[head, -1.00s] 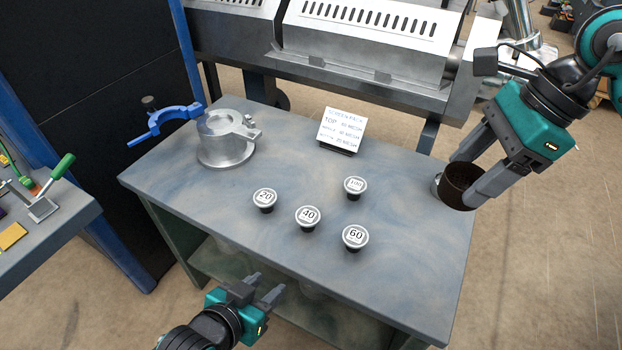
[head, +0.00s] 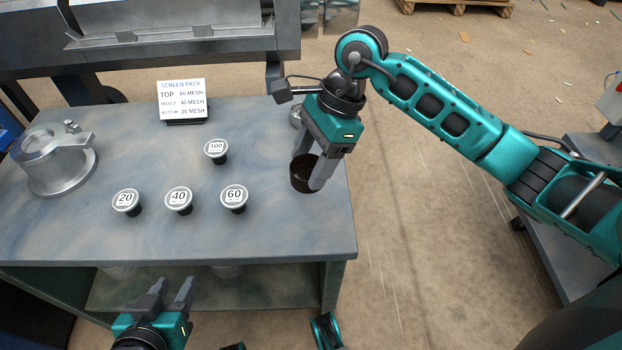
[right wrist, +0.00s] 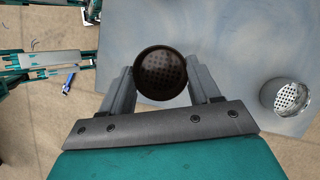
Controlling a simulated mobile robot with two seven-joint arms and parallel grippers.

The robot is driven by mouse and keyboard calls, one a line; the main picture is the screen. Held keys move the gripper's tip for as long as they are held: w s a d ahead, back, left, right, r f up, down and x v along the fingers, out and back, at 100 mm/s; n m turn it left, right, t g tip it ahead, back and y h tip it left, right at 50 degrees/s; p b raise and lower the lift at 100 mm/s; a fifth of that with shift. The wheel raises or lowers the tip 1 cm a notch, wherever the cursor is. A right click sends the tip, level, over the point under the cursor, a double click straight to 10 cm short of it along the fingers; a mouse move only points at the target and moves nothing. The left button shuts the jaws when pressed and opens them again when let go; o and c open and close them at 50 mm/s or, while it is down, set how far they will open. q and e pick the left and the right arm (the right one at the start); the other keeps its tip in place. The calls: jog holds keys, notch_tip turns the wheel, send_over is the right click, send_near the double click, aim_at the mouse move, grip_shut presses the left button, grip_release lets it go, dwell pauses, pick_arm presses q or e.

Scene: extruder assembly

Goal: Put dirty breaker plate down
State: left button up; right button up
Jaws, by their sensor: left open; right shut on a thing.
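The dirty breaker plate (head: 303,178) is a dark brown, perforated round piece. My right gripper (head: 309,172) is shut on it near the table's right edge, and I cannot tell whether it touches the table. In the right wrist view the plate (right wrist: 161,74) sits between the two fingers with its holes facing the camera. A clean silver breaker plate (right wrist: 285,97) lies on the table apart from it; in the head view it is partly hidden behind my right gripper. My left gripper (head: 173,288) is open and empty, in front of the table's front edge.
The grey-blue table (head: 270,232) carries mesh cups marked 20 (head: 127,202), 40 (head: 179,200), 60 (head: 234,198) and 100 (head: 216,151). A screen pack sign (head: 182,100) stands behind them, and a silver clamp fixture (head: 53,162) stands left. The front right tabletop is clear.

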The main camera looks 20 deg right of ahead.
notch_tip(320, 180, down, 4)
jog(key=shift+r+b, duration=0.1)
jog(key=shift+b, duration=0.4)
jog(key=shift+f, duration=0.5)
jog(key=o, duration=1.4)
